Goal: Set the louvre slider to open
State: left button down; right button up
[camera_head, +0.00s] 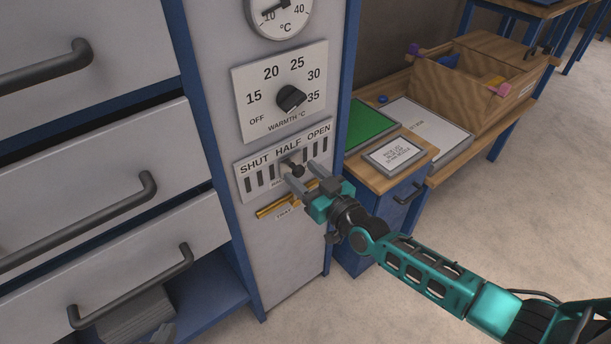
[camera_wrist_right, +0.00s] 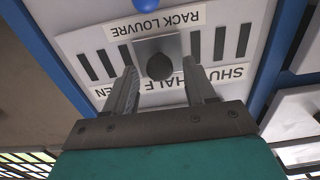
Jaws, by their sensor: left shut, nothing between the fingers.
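The louvre slider's dark round knob (camera_head: 296,169) sits on a small grey plate, under the word HALF on the white panel (camera_head: 247,172) marked SHUT, HALF and OPEN. It also shows in the right wrist view, where the knob (camera_wrist_right: 160,66) is between my right gripper's fingertips (camera_wrist_right: 162,80), with a gap on each side. My right gripper (camera_head: 301,176) is open, at the panel from the lower right, and partly covers the panel.
Above the panel is a warmth dial (camera_head: 291,98). Below it is a brass handle (camera_head: 285,201) close to my right gripper. Drawers with dark handles (camera_head: 130,200) stand at the left. A wooden bench with a crate (camera_head: 470,85) is at the right.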

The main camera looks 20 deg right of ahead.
grip_shut()
pick_arm(q)
jog(key=shift+s+f, duration=0.1)
jog(key=shift+f, duration=0.15)
